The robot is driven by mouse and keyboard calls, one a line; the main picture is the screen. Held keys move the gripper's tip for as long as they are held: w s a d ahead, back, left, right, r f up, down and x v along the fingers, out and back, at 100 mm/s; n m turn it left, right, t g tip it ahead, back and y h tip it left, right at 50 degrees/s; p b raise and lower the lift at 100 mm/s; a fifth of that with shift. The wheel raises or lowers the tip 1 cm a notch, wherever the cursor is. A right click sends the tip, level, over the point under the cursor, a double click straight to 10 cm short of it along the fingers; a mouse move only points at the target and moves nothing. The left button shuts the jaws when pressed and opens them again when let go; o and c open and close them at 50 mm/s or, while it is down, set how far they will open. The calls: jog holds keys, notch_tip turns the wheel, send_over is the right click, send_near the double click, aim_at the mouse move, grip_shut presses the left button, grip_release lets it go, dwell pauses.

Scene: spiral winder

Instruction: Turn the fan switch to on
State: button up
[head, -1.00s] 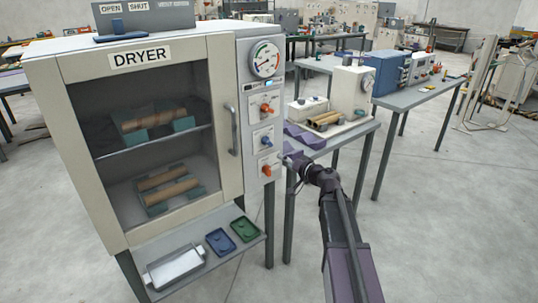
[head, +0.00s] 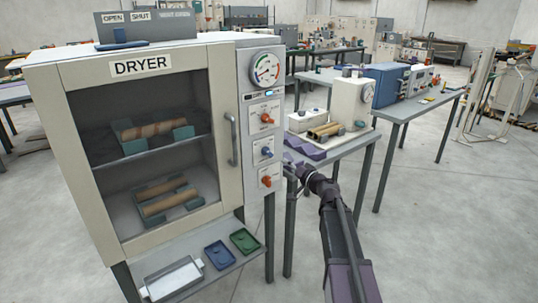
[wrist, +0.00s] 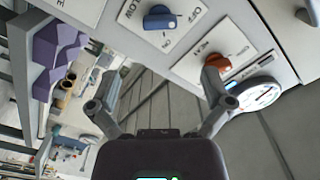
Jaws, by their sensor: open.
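The dryer (head: 240,75) has a control panel with an upper orange knob (head: 267,118), a blue knob (head: 266,152) and a lower orange knob (head: 266,181). I cannot read which plate names the fan. In the wrist view, the blue knob (wrist: 160,18) sits on a plate marked LOW and OFF. An orange knob (wrist: 212,63) beside the dial appears just beyond the right fingertip; I cannot tell whether they touch. My gripper (wrist: 160,78) is open and empty. In the head view, my gripper (head: 290,168) is at the panel's right edge, small and partly unclear.
A round dial (head: 266,69) sits above the knobs. The dryer's door handle (head: 231,138) stands out left of the panel. A table (head: 345,146) with a small machine and purple blocks (head: 305,148) is close on the right. Trays (head: 219,255) lie on the shelf below.

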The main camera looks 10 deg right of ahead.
aim_at(270, 154)
jog(key=x, duration=1.2)
jog(key=shift+w, duration=0.1)
jog(key=shift+r, duration=0.1)
jog(key=c, duration=1.1)
